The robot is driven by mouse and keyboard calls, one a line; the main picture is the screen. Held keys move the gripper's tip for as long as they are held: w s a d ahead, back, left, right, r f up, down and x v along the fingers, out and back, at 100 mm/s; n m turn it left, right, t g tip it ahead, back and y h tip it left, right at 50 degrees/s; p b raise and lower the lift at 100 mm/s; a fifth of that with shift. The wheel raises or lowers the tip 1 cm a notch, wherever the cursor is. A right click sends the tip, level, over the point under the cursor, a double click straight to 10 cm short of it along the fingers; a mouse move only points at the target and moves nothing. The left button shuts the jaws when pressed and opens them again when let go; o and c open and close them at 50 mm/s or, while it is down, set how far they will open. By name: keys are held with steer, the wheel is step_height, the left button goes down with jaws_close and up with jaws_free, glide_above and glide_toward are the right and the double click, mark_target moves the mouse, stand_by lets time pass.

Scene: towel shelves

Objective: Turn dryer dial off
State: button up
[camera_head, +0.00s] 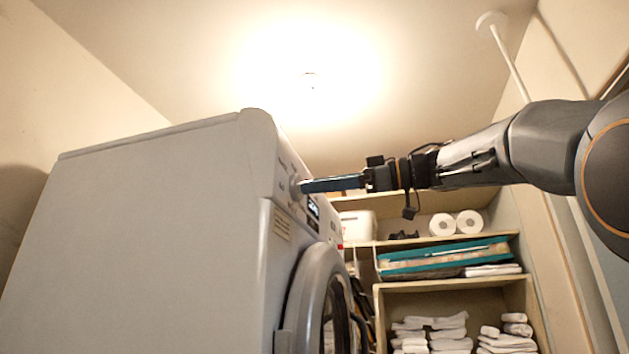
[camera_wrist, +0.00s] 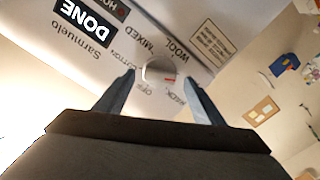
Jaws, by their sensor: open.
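The dryer (camera_head: 150,215) is a white front-loading machine on the left in the head view. Its round dial (camera_head: 295,188) is on the upper front panel, and it shows as a pale knob in the wrist view (camera_wrist: 160,69). Printed words such as MIXED and WOOL surround it, with OFF on the gripper's side. My gripper (camera_head: 305,186) reaches in from the right, its tips at the dial. In the wrist view the blue fingers (camera_wrist: 159,77) are apart, one on each side of the dial. I cannot tell whether they touch it.
A black display (camera_wrist: 83,22) reading DONE is beside the dial. The round dryer door (camera_head: 312,295) is below the panel. Behind stand shelves (camera_head: 450,284) with folded towels (camera_head: 430,330), paper rolls (camera_head: 455,223) and a teal-edged stack (camera_head: 445,256). Clear air lies above my arm.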

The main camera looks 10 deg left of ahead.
steer(key=shift+w+a, duration=0.1)
steer(key=shift+a, duration=0.85)
steer(key=shift+c, duration=0.3)
steer(key=c, duration=0.9)
steer(key=shift+o, duration=0.2)
